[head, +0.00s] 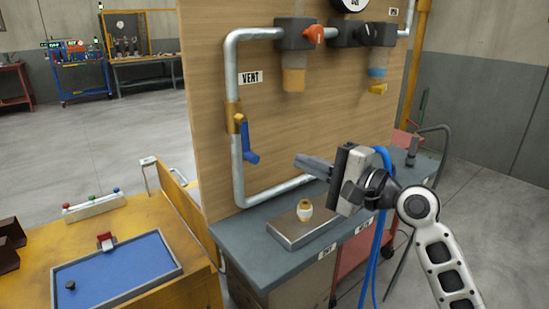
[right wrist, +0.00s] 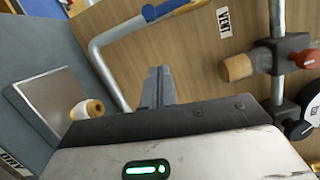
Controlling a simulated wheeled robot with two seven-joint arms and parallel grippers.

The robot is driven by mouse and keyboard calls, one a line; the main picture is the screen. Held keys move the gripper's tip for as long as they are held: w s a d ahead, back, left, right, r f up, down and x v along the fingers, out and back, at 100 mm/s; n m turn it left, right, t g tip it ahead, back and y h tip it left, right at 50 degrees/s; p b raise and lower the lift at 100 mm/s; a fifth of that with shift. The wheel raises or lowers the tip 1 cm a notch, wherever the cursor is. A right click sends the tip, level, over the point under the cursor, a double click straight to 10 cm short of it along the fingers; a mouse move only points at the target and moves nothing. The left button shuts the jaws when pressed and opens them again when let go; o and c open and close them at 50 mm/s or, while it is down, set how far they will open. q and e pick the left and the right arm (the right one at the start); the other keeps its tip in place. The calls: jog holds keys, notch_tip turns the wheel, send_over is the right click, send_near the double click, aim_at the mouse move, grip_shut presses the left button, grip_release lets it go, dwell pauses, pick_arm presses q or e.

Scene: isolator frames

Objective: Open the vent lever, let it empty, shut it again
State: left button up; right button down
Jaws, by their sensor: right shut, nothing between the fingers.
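The vent lever (head: 247,142) is blue and hangs down from a brass valve body (head: 234,117) on the vertical silver pipe at the board's left. It lies close to the line of the pipe. A VENT label (head: 250,78) is above it. The lever also shows at the top of the right wrist view (right wrist: 164,8), partly cut off by the edge. My right gripper (head: 303,163) is shut and empty, to the right of the lever and a little lower, apart from it. Its fingers show in the right wrist view (right wrist: 158,80). My left gripper is not in view.
A filter unit with an orange knob (head: 314,35) and a gauge (head: 350,4) sit high on the wooden board. A small white and tan part (head: 304,210) stands on a metal plate (head: 290,236) below my gripper. A yellow bench with a blue tray (head: 118,270) is at left.

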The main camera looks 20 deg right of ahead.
aim_at(247, 141)
pick_arm(q)
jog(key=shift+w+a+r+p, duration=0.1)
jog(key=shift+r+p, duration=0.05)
jog(key=shift+p, duration=0.4)
pick_arm(e)
jog(key=w+a, duration=0.2)
jog(key=a, duration=0.4)
jog(key=shift+r, duration=0.3)
pick_arm(q)
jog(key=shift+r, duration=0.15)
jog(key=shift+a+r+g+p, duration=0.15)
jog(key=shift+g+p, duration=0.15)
jog(key=shift+p, duration=0.75)
pick_arm(e)
jog(key=shift+s+a+m, duration=0.25)
jog(key=shift+a+m, duration=0.25)
jog(key=shift+a, duration=0.1)
